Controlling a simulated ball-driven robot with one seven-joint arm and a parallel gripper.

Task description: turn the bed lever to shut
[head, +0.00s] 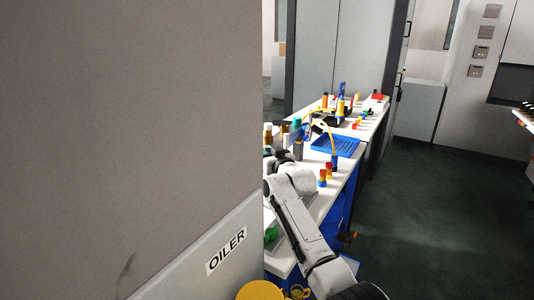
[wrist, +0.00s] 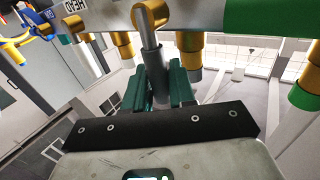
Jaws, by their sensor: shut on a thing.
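In the wrist view, my gripper (wrist: 167,75) has its two dark green fingers shut on a grey lever (wrist: 151,62). The lever is a grey rod with a yellow round part (wrist: 150,14) at its top. I cannot read a label on this lever, so I cannot tell from the view whether it is the bed lever. A plate marked HEAD (wrist: 75,6) is at the upper left. In the head view, my arm reaches over the bench, and the grey panel hides the gripper's fingertips and the lever.
A green part (wrist: 270,18) is at the right. In the head view, a large panel marked OILER (head: 227,250) fills the left. A bench with a blue tray (head: 335,146) stands beyond; the right floor is clear.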

